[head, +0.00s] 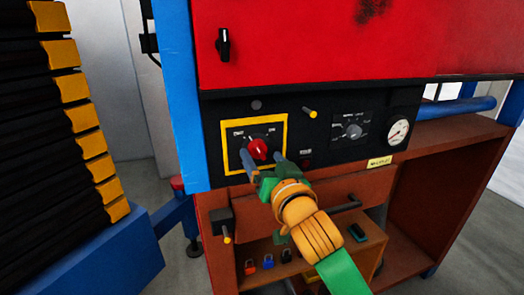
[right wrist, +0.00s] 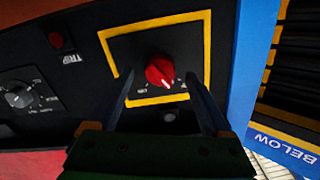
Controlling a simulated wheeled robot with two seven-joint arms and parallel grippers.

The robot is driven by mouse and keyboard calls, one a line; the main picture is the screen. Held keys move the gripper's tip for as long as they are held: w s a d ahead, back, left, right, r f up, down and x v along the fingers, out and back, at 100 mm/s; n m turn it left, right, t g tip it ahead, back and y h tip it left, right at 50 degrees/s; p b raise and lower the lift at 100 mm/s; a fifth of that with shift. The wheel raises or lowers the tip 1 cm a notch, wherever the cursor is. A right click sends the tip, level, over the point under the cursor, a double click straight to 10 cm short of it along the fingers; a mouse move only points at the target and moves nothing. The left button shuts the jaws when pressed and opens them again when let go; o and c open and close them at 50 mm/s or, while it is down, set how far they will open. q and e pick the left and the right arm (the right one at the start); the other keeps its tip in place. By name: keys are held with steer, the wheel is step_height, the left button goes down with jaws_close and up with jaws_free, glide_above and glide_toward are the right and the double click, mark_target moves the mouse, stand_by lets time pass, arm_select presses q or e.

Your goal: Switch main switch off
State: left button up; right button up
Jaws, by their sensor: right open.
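The main switch is a red rotary knob (head: 258,149) on a black panel, framed by a yellow square outline. It also shows in the right wrist view as a red knob (right wrist: 160,71) with a pale pointer mark, its labels too small to read. My right gripper (head: 263,158) is open in front of the panel, one finger on each side of the knob in the head view. In the right wrist view the open right gripper (right wrist: 169,98) has its fingertips on either side just below the knob, with a visible gap to it. My left gripper is not in view.
A grey dial (head: 353,131), a round gauge (head: 397,132) and a yellow-tipped peg (head: 310,112) are on the panel to the right. A red cabinet door with a black handle (head: 223,44) is above. A brown drawer (head: 335,197) and shelf are below. A blue post (head: 180,90) stands left.

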steer(key=shift+x, duration=1)
jaws_close()
steer(key=n+p, duration=0.2)
steer(key=shift+r+p, duration=0.25)
steer(key=shift+p, duration=0.1)
steer(key=shift+f+n, duration=0.1)
steer(key=shift+n, duration=0.4)
steer(key=shift+f, duration=0.15)
jaws_free()
